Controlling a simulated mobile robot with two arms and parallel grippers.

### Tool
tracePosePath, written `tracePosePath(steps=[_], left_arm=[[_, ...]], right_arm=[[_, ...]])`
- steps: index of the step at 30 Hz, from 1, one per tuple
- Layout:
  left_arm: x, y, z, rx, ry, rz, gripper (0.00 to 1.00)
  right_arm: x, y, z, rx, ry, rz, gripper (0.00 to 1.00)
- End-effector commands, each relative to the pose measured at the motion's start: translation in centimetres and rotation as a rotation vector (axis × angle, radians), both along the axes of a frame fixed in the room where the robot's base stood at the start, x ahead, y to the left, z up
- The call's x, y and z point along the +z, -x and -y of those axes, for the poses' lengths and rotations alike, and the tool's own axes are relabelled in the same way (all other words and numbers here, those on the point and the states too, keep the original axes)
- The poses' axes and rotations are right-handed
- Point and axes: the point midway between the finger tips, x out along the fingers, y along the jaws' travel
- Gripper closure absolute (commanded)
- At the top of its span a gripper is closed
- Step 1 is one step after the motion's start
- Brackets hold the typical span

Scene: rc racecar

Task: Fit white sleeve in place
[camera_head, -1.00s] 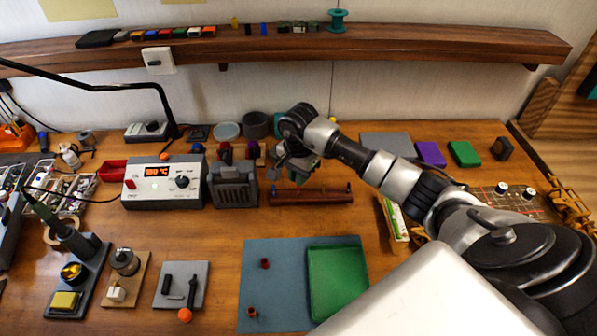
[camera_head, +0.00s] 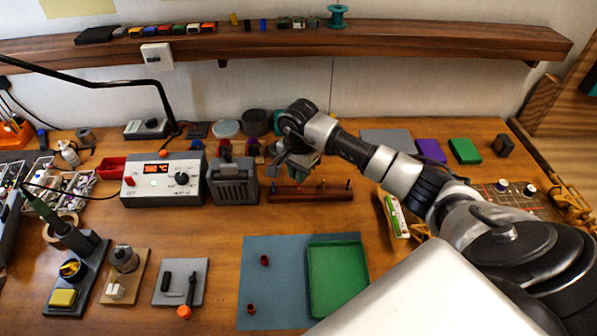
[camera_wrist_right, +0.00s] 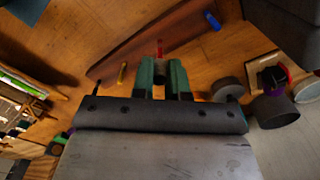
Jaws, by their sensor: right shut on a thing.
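A brown wooden rail (camera_head: 310,193) with upright coloured pegs lies at the middle of the bench. In the right wrist view the rail (camera_wrist_right: 140,42) shows a yellow peg (camera_wrist_right: 122,73) and a blue peg (camera_wrist_right: 212,20). My right gripper (camera_wrist_right: 161,62) has its teal fingers close together over the rail. A small thing is held between them, mostly hidden; a bit of red (camera_wrist_right: 160,46) shows at the fingertips. I cannot make out a white sleeve. In the head view the right gripper (camera_head: 290,165) is behind the rail. My left gripper is out of view.
Two dark red sleeves (camera_head: 265,260) lie on a blue-grey mat (camera_head: 275,300) beside a green tray (camera_head: 337,280). A grey slotted holder (camera_head: 233,183) and a soldering station (camera_head: 150,192) stand left of the rail. Dark round containers (camera_head: 255,122) stand behind.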

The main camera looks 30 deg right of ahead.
Motion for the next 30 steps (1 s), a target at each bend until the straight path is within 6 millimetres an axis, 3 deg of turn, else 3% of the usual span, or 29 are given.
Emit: tracePosePath(steps=[30], left_arm=[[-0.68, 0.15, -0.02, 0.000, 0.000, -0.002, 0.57]], right_arm=[[-0.22, -0.04, 0.04, 0.000, 0.000, 0.000, 1.00]])
